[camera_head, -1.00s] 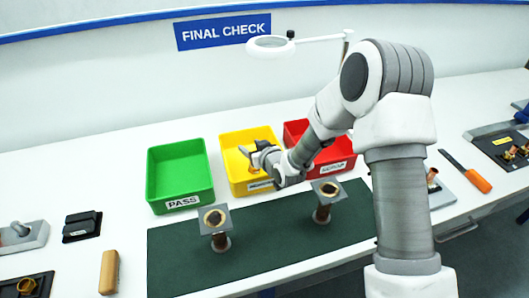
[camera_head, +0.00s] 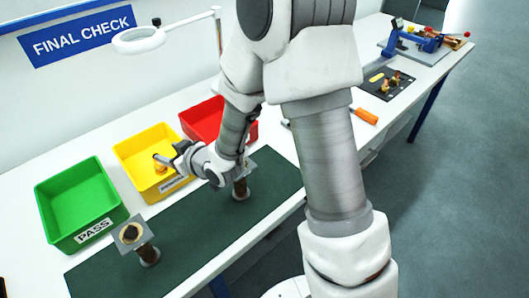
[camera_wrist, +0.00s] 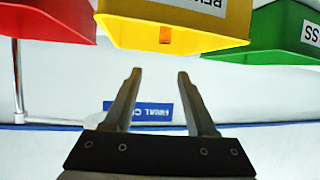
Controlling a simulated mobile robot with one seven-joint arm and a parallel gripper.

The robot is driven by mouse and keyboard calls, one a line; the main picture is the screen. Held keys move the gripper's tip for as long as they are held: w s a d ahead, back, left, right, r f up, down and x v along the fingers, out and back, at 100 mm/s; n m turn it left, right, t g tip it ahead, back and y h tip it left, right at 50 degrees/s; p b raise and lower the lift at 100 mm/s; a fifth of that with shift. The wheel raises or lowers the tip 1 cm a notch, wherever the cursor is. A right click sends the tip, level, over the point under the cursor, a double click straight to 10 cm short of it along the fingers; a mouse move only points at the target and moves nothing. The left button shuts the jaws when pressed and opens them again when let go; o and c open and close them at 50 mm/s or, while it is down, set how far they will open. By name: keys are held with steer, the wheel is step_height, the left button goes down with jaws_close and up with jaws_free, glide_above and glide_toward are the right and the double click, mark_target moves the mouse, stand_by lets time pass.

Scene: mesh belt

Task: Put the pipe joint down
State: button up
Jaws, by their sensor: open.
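A small copper-coloured pipe joint (camera_head: 159,166) shows inside the yellow bin (camera_head: 124,159), close by my fingertips. My gripper (camera_head: 168,160) is over the front part of that bin, with its jaws apart. In the wrist view my gripper (camera_wrist: 157,75) has two spread fingers with nothing between them. A small orange-brown patch (camera_wrist: 166,35) shows at the yellow bin in that view; I cannot tell for sure that it is the joint. Whether the joint touches a finger is unclear.
The green PASS bin (camera_head: 48,197) stands left of the yellow bin, the red bin (camera_head: 203,115) right of it. Two plate-topped stands (camera_head: 134,243) (camera_head: 242,186) rise from the dark green mat (camera_head: 195,245). A ring-light magnifier (camera_head: 139,40) hangs above. An orange-handled tool (camera_head: 364,116) lies further right.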

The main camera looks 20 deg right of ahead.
steer(key=s+d+r+m+g+h, duration=0.1)
steer(key=s+d+r+m+h, duration=0.35)
steer(key=d+r, duration=0.8)
steer(key=s+d+r+m+g+h, duration=0.1)
steer(key=s+d, duration=0.3)
steer(key=s, duration=0.6)
steer(key=s+d+r+m+g+h, duration=0.2)
steer(key=s+d, duration=0.3)
steer(key=s, duration=0.6)
steer(key=shift+s+d+r+g, duration=0.15)
steer(key=shift+d+r+g, duration=0.1)
steer(key=shift+r+g, duration=0.5)
steer(key=shift+r, duration=0.15)
